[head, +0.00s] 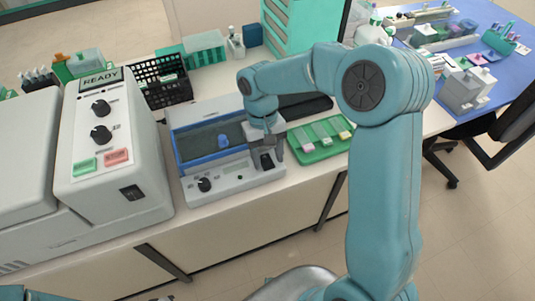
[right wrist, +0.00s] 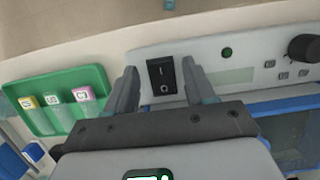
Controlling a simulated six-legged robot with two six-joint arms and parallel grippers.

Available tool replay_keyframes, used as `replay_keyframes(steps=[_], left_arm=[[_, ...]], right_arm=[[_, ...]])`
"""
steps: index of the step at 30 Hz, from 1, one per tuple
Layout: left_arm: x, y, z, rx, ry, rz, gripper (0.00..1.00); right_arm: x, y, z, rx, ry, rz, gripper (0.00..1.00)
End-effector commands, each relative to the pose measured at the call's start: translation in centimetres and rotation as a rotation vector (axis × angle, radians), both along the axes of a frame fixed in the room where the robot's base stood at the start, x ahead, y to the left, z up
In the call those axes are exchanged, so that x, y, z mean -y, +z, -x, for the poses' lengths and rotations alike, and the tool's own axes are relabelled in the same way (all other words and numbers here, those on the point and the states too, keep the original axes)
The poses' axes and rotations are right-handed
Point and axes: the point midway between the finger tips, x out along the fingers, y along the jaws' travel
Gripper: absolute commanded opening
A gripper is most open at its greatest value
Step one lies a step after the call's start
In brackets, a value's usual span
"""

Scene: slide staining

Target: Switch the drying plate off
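A grey bench unit (head: 232,183) with a blue-rimmed recess, which I take for the drying plate, stands mid-bench. Its front panel has a knob, a display and a black rocker switch (head: 267,161) at the right end. In the right wrist view the switch (right wrist: 162,76) shows the marks I and O; I cannot tell which side is pressed. A small dark green lamp (right wrist: 227,53) sits beside it. My right gripper (head: 272,148) is over the panel's right end. Its fingers (right wrist: 160,68) are apart, one on each side of the switch, with nothing held. Contact is unclear. My left gripper is out of view.
A large grey machine (head: 120,190) labelled READY stands left. A black basket (head: 160,95) and green racks are behind. The bench's front edge is close.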

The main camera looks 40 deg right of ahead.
Motion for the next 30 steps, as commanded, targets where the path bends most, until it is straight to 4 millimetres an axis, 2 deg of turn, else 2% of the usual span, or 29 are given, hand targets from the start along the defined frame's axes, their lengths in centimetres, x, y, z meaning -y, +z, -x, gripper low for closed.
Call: replay_keyframes(steps=[8, 11, 14, 24, 30], left_arm=[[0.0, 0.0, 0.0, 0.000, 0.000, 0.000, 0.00], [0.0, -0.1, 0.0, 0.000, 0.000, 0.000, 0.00], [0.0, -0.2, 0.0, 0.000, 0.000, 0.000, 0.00], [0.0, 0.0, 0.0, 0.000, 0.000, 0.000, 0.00], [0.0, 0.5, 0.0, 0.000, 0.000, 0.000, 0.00]], right_arm=[[0.0, 0.0, 0.0, -0.001, 0.000, 0.000, 0.53], [0.0, 0.7, -0.2, 0.002, 0.000, 0.000, 0.53], [0.1, 2.3, -0.7, 0.004, 0.001, 0.001, 0.53], [0.6, 11.0, -2.8, 0.005, 0.000, 0.000, 0.53], [0.8, 14.6, -3.7, 0.003, 0.001, 0.000, 0.53]])
